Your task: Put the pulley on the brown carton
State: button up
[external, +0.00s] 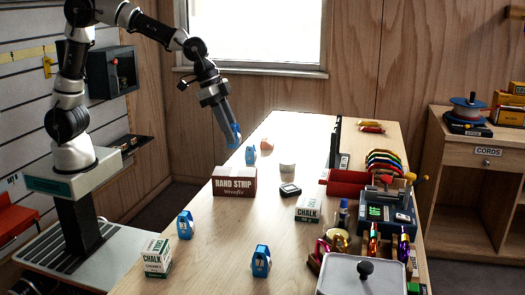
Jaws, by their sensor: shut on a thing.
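My gripper (229,126) reaches down from the upper left over the far left part of the table. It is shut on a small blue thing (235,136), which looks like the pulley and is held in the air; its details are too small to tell. The brown carton (234,187), a reddish-brown box with a white top marked "HAND STRIP", stands on the table in front of and below the gripper. The held thing is apart from the carton.
Similar blue devices stand on the table (315,135) behind the carton (250,155), at front left (185,225) and at front centre (261,262). Chalk boxes (157,257) (308,208), a white cup (287,167) and a black square item (290,190) stand nearby. Gear crowds the right side.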

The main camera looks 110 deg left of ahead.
notch_tip(320, 180, down, 8)
jog(key=shift+w+r, duration=0.1)
jog(key=shift+r, duration=0.15)
jog(key=shift+f+b, duration=0.2)
jog(key=shift+b, duration=0.2)
jog(key=o, duration=1.1)
